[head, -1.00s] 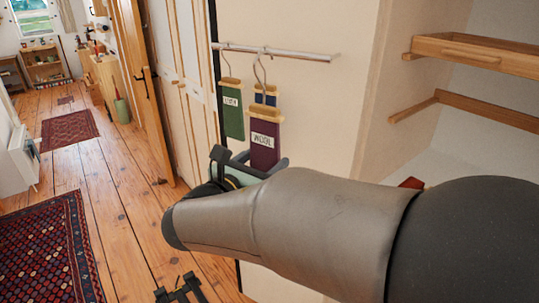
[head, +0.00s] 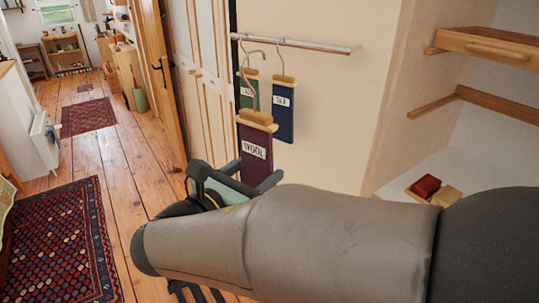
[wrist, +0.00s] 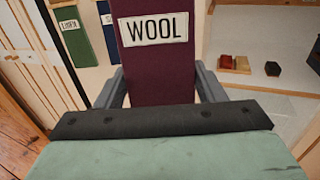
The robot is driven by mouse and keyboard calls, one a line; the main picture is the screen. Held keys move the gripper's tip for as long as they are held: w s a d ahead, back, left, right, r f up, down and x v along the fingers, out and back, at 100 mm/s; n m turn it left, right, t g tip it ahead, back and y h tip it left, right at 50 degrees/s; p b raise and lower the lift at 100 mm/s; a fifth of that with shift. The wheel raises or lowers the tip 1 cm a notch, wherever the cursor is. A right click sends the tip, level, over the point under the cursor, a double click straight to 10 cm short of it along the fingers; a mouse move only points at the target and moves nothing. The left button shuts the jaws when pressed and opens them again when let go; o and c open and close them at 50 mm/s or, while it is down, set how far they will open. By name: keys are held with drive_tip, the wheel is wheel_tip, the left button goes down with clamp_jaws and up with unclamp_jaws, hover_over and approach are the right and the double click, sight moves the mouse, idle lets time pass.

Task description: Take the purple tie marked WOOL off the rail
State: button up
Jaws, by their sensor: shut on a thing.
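The purple tie (head: 256,150) with the white WOOL label hangs upright from a wooden hanger with a metal hook. Its label faces me in the wrist view (wrist: 155,28). My gripper (head: 240,178) is shut on the lower part of the tie; its fingers (wrist: 160,88) show on either side of it in the wrist view. The hook appears just below and in front of the rail (head: 310,45), apart from it. The tie's lower end is hidden by my gripper.
A green tie (head: 249,97) and a blue tie (head: 283,115) hang on the rail behind the purple one. Shelves stand at right, with a red block (head: 426,187) and a tan block (head: 446,197) on the lower one. Open floor lies at left.

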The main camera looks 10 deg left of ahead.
drive_tip(key=shift+v, duration=2)
